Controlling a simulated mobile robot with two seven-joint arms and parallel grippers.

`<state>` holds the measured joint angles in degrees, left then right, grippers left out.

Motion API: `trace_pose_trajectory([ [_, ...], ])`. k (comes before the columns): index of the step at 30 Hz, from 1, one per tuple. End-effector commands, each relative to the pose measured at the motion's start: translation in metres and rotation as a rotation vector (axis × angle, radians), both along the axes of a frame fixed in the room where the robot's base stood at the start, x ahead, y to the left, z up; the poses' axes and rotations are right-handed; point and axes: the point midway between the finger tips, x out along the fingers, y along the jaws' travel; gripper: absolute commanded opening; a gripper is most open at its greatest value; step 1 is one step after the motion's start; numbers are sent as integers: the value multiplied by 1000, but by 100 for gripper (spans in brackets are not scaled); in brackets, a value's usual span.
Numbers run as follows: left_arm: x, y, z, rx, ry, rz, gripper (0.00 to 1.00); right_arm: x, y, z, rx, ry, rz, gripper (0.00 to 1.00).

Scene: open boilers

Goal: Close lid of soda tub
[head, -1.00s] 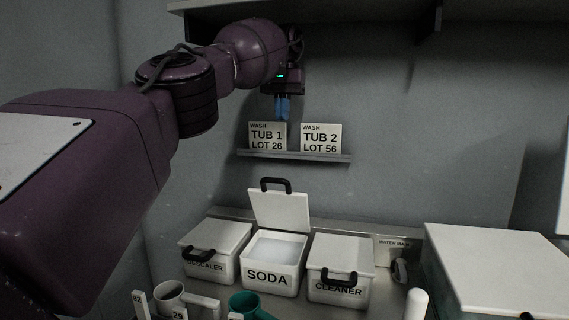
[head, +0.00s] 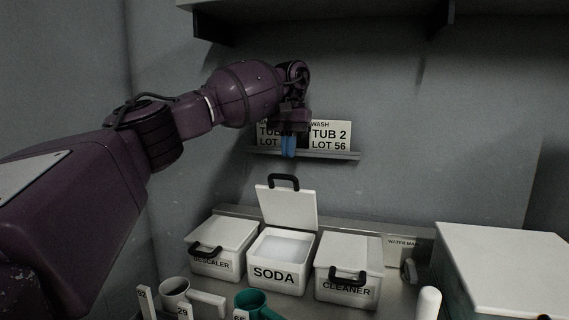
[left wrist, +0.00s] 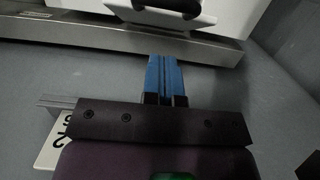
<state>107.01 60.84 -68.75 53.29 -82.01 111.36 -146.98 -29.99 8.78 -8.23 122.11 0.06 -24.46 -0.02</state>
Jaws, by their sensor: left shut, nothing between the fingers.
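The soda tub (head: 275,276) is a white box labelled SODA, standing between two other tubs, with pale contents showing inside. Its lid (head: 288,209) stands raised at the back, tilted slightly rearward, with a black handle (head: 284,181) on top. The handle also shows at the top of the left wrist view (left wrist: 166,7), with part of the white lid (left wrist: 130,37). My left gripper (head: 288,154) is shut and empty, with blue fingers pointing down, above the raised lid and apart from it. Its blue fingers show in the left wrist view (left wrist: 164,75). My right gripper is not in view.
The descaler tub (head: 222,252) on the left and the cleaner tub (head: 348,262) on the right have closed lids. A wall ledge (head: 315,155) holds sign cards (head: 330,134) behind my gripper. Mugs (head: 175,290) stand in front; a large white-topped box (head: 505,265) is at right.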

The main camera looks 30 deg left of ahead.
Motion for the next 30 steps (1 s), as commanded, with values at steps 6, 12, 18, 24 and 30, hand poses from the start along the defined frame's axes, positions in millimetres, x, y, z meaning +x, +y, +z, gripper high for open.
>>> trace_pose_trajectory([
  [6, -17, -3, -11, 1, -3, -1, 0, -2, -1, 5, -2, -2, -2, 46],
  [12, -28, -6, -21, 1, -2, 0, 0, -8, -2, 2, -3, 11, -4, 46],
  [18, -32, -8, -25, -1, 0, 0, 0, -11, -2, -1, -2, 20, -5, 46],
  [24, -32, -8, -26, -1, 0, 0, 0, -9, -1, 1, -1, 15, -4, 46],
  [30, -33, -8, -26, 0, -3, 0, 0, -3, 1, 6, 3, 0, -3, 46],
])
